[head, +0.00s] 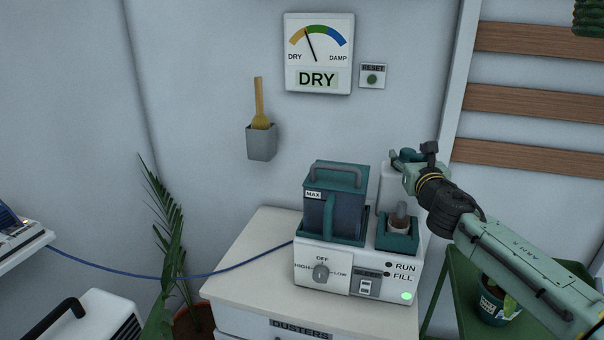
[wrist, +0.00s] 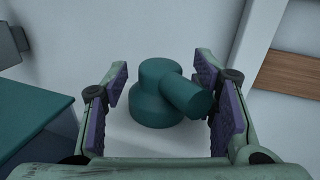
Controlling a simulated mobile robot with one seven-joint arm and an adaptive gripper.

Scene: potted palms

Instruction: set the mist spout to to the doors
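The mist spout (wrist: 155,98) is a teal round cap with a short stubby nozzle. In the wrist view its nozzle points right and slightly toward the bottom. My gripper (wrist: 172,100) is open, with one purple-padded finger on each side of the spout. A small gap shows at the left finger; the nozzle end lies very close to the right finger, and I cannot tell if they touch. In the head view my gripper (head: 408,163) is at the top of the white column (head: 388,190) at the machine's back right, and largely hides the spout (head: 405,155). No doors are in view.
The white machine (head: 335,257) has a teal tank (head: 335,210), a dial (head: 321,273) and a lit green lamp (head: 406,295). It stands on a white cabinet (head: 250,265). A gauge (head: 318,55) on the wall reads DRY. A green stand (head: 455,275) with a pot is at right.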

